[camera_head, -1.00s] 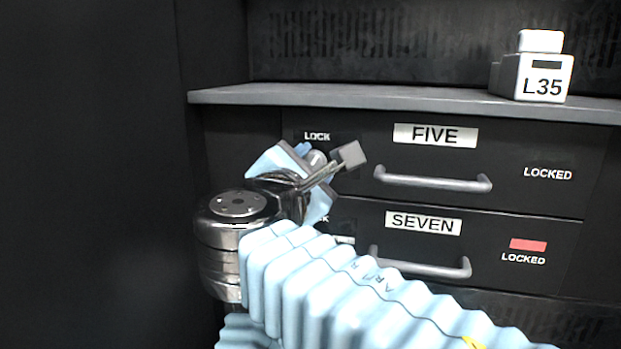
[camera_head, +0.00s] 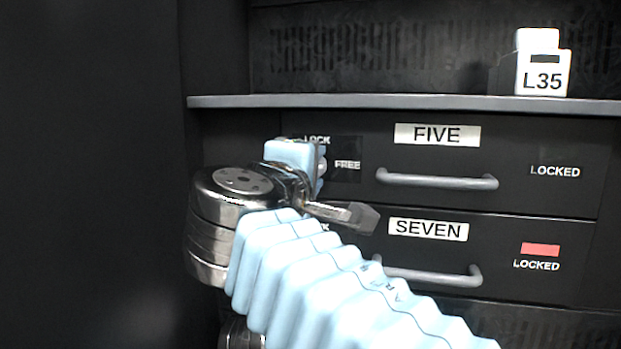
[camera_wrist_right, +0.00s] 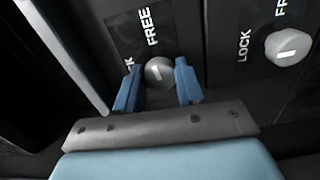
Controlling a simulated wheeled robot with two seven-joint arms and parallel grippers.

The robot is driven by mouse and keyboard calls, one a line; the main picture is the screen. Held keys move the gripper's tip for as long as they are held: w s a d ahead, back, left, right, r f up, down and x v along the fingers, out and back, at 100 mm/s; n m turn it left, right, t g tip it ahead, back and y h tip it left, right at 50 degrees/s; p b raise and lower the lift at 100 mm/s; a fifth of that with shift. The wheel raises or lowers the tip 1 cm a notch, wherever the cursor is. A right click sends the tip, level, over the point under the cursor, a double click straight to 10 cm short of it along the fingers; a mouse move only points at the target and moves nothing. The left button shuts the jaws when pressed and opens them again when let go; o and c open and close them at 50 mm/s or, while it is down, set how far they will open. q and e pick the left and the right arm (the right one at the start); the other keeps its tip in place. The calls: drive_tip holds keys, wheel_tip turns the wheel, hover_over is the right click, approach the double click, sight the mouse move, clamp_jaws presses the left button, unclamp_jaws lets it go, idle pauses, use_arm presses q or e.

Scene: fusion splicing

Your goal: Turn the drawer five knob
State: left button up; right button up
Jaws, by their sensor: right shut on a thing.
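The drawer labelled FIVE (camera_head: 540,140) is closed, with a LOCKED mark at its right side. Its round grey knob (camera_wrist_right: 159,72) with a white line sits between the two blue fingers of my right gripper (camera_wrist_right: 158,86) in the wrist view. The gripper is shut on it. In the head view the right gripper (camera_head: 308,165) is at the left of the drawer front and hides most of the knob. LOCK shows above the gripper and FREE shows to its right. My left gripper is not in view.
Drawer SEVEN (camera_head: 540,225) lies below, with a red mark over LOCKED; its knob (camera_wrist_right: 288,47) shows in the wrist view. Both drawers have bar handles. A white L35 block (camera_head: 542,70) stands on the shelf (camera_head: 400,102) above. A dark wall is on the left.

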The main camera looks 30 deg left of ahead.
drive_tip(key=shift+f+m, duration=0.1)
drive_tip(key=shift+m, duration=0.6)
drive_tip(key=shift+b, duration=0.3)
drive_tip(key=o, duration=1)
drive_tip(key=shift+o, duration=0.2)
drive_tip(key=b+v, duration=0.1)
drive_tip(key=v, duration=1.2)
drive_tip(key=shift+s, duration=0.4)
